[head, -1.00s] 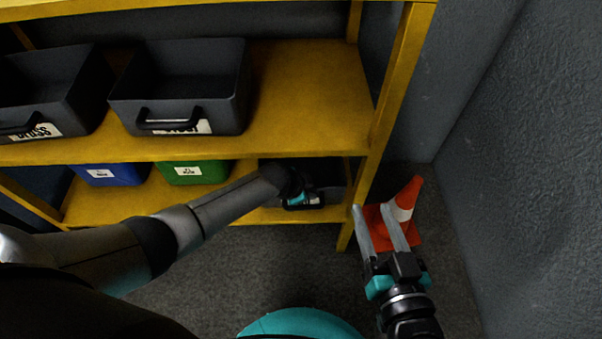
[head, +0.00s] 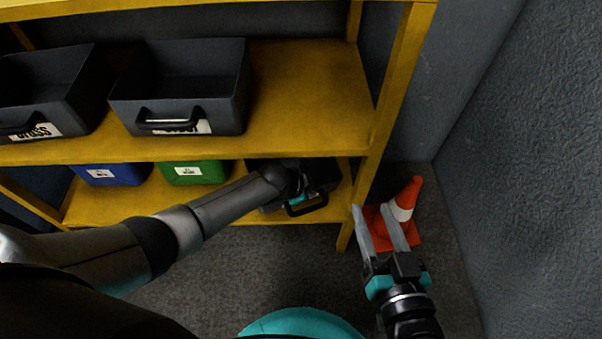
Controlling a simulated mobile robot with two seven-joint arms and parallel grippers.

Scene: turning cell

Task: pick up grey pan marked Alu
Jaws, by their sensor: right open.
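A dark grey pan (head: 325,177) with a handle (head: 307,208) is at the right end of the lower shelf. No label on it is readable, so I cannot confirm the Alu marking. My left arm reaches across to it, and my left gripper (head: 297,195) is at its front by the handle. The wrist hides the fingers, so their grip is not visible. My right gripper (head: 385,224) is open and empty, to the right of the rack and in front of the cone in the picture.
The upper shelf (head: 310,100) holds two dark pans, one marked Brass (head: 90,92) and one with a partly covered label (head: 238,105). Blue (head: 125,175) and green (head: 210,172) bins stand on the lower shelf. A yellow post (head: 385,105), orange cone (head: 412,195) and wall (head: 530,170) bound the right.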

